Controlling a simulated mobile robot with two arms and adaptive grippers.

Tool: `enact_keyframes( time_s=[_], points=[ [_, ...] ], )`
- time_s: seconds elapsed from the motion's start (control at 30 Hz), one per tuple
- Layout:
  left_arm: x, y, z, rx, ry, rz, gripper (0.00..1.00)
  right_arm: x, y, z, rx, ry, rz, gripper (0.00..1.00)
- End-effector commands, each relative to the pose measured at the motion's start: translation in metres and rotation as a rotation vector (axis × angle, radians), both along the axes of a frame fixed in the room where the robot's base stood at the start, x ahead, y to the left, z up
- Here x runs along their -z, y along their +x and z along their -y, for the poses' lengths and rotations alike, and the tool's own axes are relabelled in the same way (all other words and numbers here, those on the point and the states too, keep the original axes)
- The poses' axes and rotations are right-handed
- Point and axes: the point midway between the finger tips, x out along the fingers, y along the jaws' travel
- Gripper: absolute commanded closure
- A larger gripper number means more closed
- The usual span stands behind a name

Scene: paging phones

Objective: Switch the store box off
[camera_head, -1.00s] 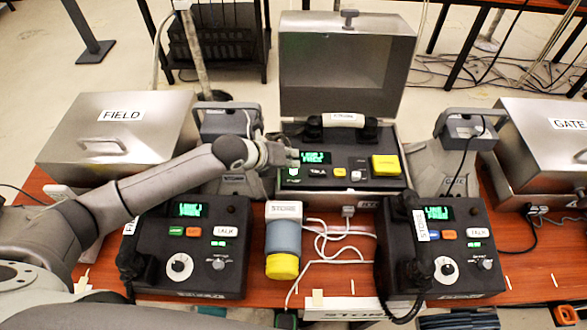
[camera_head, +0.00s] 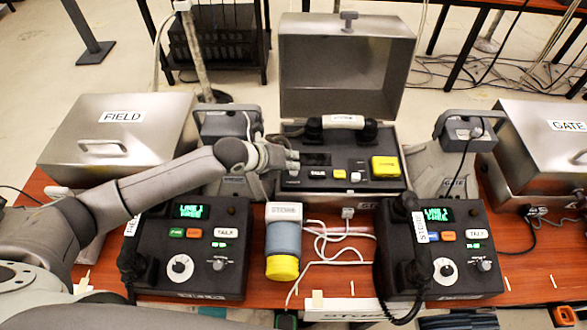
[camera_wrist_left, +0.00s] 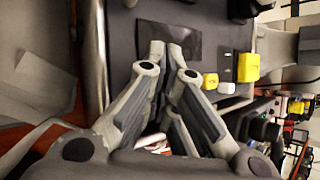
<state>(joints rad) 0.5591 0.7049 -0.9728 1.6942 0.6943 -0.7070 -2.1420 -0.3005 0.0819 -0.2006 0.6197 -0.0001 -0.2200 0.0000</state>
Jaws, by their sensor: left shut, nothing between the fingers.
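The store box (camera_head: 348,68) is the open metal case at the back middle, its lid raised. Its dark panel (camera_head: 309,184) carries a handset (camera_head: 343,122) labelled STORE, a dark screen (camera_head: 316,159), small buttons and a large yellow button (camera_head: 385,166). My left gripper (camera_head: 292,160) is shut and empty over the left part of this panel, by the screen. In the left wrist view the closed fingers (camera_wrist_left: 166,52) reach to the dark screen (camera_wrist_left: 168,41), with the yellow button (camera_wrist_left: 248,67) to the right. The fingers hide part of the panel; I cannot tell whether they touch it. My right gripper is not seen.
Closed metal boxes labelled FIELD (camera_head: 120,140) and GATE (camera_head: 543,145) stand left and right. Two desk phones (camera_head: 190,250) (camera_head: 455,250) with lit screens sit in front. A grey and yellow cylinder (camera_head: 283,240) and white cables (camera_head: 330,240) lie between them.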

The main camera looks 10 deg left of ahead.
Motion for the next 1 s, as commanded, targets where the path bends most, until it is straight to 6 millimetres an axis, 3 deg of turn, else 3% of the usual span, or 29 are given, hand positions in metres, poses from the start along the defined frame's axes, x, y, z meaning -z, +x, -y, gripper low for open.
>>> enact_keyframes(
  time_s=[0.37,1.0],
  points=[
    [-0.005,0.000,0.000,-0.001,0.000,0.001,1.00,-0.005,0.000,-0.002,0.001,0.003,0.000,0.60],
    [-0.063,0.000,0.000,-0.001,0.001,0.001,1.00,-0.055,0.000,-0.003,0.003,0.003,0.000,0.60]
  ],
)
